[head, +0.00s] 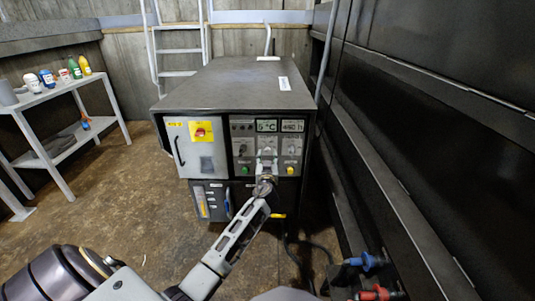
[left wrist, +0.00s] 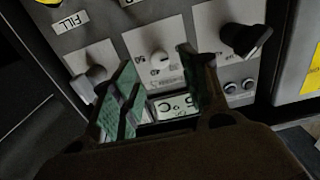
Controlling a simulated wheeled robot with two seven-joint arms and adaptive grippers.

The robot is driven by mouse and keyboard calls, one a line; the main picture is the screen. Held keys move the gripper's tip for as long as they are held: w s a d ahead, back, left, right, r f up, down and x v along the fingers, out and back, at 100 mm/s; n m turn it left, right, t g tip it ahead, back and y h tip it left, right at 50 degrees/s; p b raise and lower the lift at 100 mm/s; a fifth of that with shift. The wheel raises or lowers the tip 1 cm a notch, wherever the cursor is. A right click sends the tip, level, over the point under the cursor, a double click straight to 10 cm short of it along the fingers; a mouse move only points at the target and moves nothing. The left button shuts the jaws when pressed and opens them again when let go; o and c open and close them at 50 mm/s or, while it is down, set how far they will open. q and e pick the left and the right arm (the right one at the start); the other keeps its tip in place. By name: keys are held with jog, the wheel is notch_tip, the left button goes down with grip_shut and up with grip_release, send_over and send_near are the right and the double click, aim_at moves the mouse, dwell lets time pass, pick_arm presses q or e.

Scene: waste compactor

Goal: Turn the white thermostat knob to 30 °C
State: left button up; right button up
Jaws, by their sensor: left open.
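The white thermostat knob (left wrist: 160,57) is on a light panel with dial markings in the left wrist view. A lit display showing °C (left wrist: 174,106) lies beside it; it also shows in the head view (head: 266,126). My left gripper (head: 266,168) is in front of the cabinet's control panel, below that display. In the left wrist view its open fingers (left wrist: 158,70) are on either side of the knob, with a gap to each. I cannot tell how far the tips are from the panel.
A black knob (left wrist: 246,42) and a grey switch (left wrist: 88,82) flank the thermostat panel. The dark cabinet (head: 235,82) has a red and yellow switch (head: 201,132) at left. A shelf with bottles (head: 76,68) stands left. A dark wall (head: 420,130) is close on the right.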

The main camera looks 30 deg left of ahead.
aim_at(267, 151)
pick_arm(q)
jog(key=shift+x, duration=1.55)
jog(key=shift+w+a+b, duration=0.25)
jog(key=shift+w+b, duration=0.15)
jog(key=shift+w, duration=0.2)
jog(key=shift+w+a, duration=0.25)
jog(key=shift+w, duration=0.05)
pick_arm(e)
jog(key=shift+w+a+f+t, duration=0.1)
jog(key=shift+f+t, duration=0.05)
jog(key=shift+f, duration=0.4)
jog(key=shift+a+f+t, duration=0.1)
jog(key=shift+f+t, duration=0.05)
jog(key=shift+f, duration=0.35)
jog(key=shift+r, duration=0.1)
pick_arm(q)
jog(key=shift+c, duration=0.5)
grip_shut()
